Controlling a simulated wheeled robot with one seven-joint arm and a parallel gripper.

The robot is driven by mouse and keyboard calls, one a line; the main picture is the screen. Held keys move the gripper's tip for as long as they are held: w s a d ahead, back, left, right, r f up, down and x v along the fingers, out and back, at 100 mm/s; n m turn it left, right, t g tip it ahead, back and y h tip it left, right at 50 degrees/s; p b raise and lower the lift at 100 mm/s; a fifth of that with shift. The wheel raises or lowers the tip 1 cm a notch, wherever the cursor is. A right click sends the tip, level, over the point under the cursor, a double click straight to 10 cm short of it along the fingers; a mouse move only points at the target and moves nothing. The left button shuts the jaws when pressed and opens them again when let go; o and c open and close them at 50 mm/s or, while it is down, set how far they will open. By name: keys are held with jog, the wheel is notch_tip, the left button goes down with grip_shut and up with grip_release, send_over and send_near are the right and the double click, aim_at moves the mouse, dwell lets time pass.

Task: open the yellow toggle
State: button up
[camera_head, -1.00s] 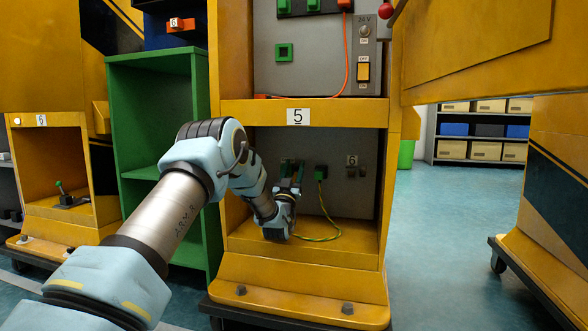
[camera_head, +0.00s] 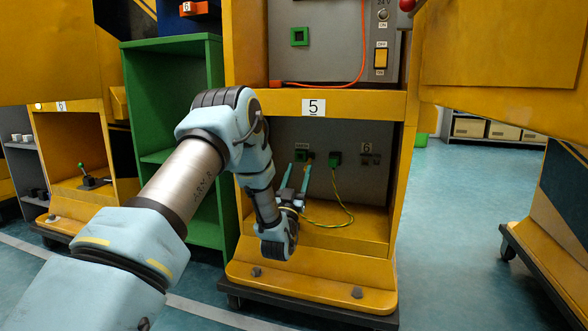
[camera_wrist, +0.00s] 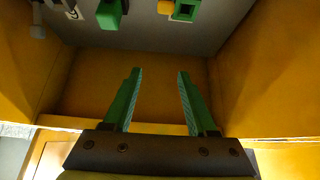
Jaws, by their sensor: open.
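A yellow rocker switch (camera_head: 381,59), marked OFF and ON, is on the upper grey panel of station 5. A small yellow-orange part (camera_wrist: 166,7) shows at the top edge of the wrist view, beside a green square frame (camera_wrist: 186,9) on the lower panel. I cannot tell which of the two is the yellow toggle. My gripper (camera_head: 298,172) points into the lower bay of station 5. Its fingers are apart and nothing is between them in the wrist view (camera_wrist: 156,74). In the head view the fingers partly cover the panel near the green frame.
A green plug (camera_head: 335,159) with a yellow-green cable (camera_head: 345,203) is to the right in the bay. Yellow bay walls (camera_head: 397,190) stand close on both sides. A green shelf (camera_head: 163,100) is on the left. Open floor (camera_head: 460,215) lies to the right.

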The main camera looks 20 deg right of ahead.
jog(key=s+a, duration=0.3)
jog(key=shift+s+b, duration=0.3)
dwell(0.3)
